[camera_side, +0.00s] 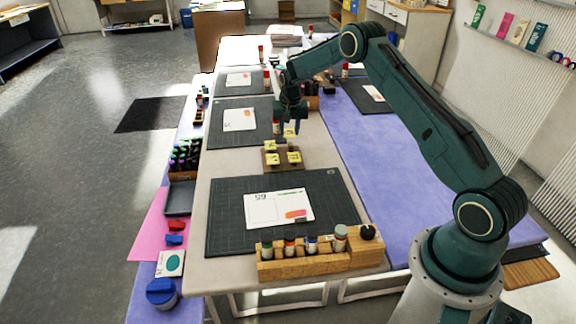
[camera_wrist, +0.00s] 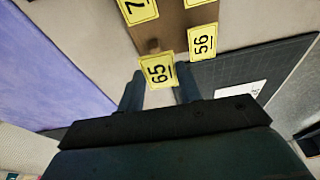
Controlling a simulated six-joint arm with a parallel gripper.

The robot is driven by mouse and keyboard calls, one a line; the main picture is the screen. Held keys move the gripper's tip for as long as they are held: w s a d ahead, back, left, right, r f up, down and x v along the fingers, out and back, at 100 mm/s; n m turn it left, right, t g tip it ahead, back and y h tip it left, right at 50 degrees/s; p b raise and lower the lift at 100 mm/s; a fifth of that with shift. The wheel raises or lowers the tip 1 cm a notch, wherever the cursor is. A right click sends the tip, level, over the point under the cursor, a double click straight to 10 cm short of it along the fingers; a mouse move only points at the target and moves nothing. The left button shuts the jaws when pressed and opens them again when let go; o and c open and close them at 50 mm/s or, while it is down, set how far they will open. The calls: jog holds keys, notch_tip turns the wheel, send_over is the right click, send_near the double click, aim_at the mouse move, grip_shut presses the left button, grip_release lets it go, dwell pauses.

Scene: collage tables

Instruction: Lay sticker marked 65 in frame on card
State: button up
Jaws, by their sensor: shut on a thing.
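My gripper (camera_side: 289,126) is above the far edge of a brown sticker block (camera_side: 284,166). In the wrist view, my gripper (camera_wrist: 160,83) is shut on the yellow sticker marked 65 (camera_wrist: 157,72), which lies between the fingertips. The held sticker shows small in the side view (camera_side: 290,133), apart from the block. Other yellow stickers remain on the block, one marked 56 (camera_wrist: 202,41) and one partly cut off (camera_wrist: 138,10). A white card (camera_side: 279,209) lies on the near dark mat (camera_side: 325,190). It has an outlined frame, an orange patch and an upside-down number.
Further cards lie on the middle mat (camera_side: 258,138), the far mat (camera_side: 256,90) and at right (camera_side: 374,91). A wooden rack (camera_side: 286,268) with several bottles stands at the near mat's front edge. A box of dark markers (camera_side: 185,157) and a grey tray (camera_side: 180,197) are at left.

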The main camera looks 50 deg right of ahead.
aim_at(263, 211)
jog(key=a+m, duration=0.2)
jog(key=a, duration=0.2)
jog(key=s+a+m+g, duration=0.1)
jog(key=a+m, duration=0.2)
jog(key=a, duration=0.2)
jog(key=s+a+m, duration=0.1)
jog(key=a+m, duration=0.1)
jog(key=a, duration=0.3)
jog(key=shift+s+f+m+g+h, duration=0.25)
jog(key=shift+m+g+h, duration=0.05)
jog(key=s+a+m, duration=0.2)
jog(key=a, duration=0.2)
jog(key=s+a+m+g, duration=0.1)
jog(key=s+a+m, duration=0.1)
jog(key=a+m, duration=0.1)
jog(key=s+a+m, duration=0.3)
jog(key=a, duration=0.2)
jog(key=shift+a+g, duration=0.1)
jog(key=shift+g, duration=0.3)
jog(key=shift+s+a+m, duration=0.5)
jog(key=shift+a+m, duration=0.2)
jog(key=shift+m, duration=0.1)
jog(key=shift+f, duration=0.1)
jog(key=shift+f, duration=2.25)
jog(key=shift+f, duration=0.75)
jog(key=o, duration=0.8)
